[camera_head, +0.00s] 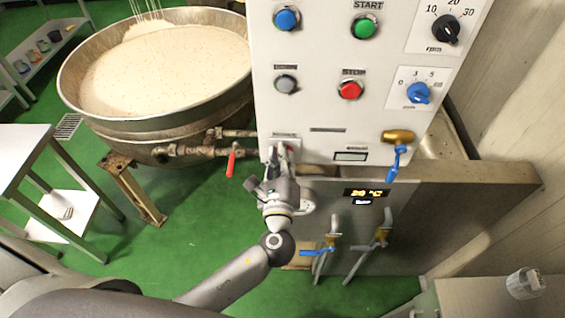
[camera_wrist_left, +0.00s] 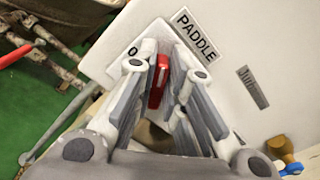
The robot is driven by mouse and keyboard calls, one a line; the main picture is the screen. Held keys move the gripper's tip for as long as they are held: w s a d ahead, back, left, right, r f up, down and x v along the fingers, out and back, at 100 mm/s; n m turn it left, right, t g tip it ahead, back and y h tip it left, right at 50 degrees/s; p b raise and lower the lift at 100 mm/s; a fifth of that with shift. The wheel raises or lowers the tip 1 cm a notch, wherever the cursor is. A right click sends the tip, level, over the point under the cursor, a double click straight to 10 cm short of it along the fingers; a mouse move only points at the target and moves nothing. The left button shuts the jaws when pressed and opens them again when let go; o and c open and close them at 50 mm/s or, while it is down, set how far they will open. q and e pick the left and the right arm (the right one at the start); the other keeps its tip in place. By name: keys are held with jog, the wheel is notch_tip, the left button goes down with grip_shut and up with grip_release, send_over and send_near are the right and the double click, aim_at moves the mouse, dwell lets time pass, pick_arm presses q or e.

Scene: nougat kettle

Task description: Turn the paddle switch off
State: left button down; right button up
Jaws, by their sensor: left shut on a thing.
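The paddle switch (camera_wrist_left: 158,82) is a red rocker under a PADDLE label (camera_wrist_left: 197,36) in the left wrist view, with a "0" mark to its left. It sits at the lower left of the white control panel (camera_head: 325,115). My left gripper (camera_head: 281,152) is at that corner in the head view. In the left wrist view its fingers (camera_wrist_left: 160,75) are on both sides of the red switch, shut on it. The fingers hide much of the switch, so its exact position cannot be told. My right gripper is not in view.
A large kettle (camera_head: 75,100) of pale nougat stands left of the panel. A red-handled valve (camera_head: 231,163) is just left of my gripper. Blue-handled valves (camera_head: 318,251) are below, and another blue lever (camera_head: 395,163) is on the panel's lower right. A metal table (camera_head: 20,150) stands at left.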

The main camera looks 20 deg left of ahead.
pick_arm(q)
jog(key=shift+s+a+f+n+b, duration=0.1)
jog(key=shift+f+n+b, duration=0.05)
jog(key=shift+n+b, duration=1.55)
jog(key=shift+w+a+f+n+b, duration=0.1)
jog(key=shift+a+f+n+b, duration=0.1)
jog(key=shift+n+b, duration=1.45)
jog(key=shift+s+a+f+n+b, duration=0.15)
jog(key=shift+n+b, duration=1)
jog(key=shift+n, duration=1)
jog(key=shift+d, duration=0.15)
jog(key=c, duration=1.5)
grip_release()
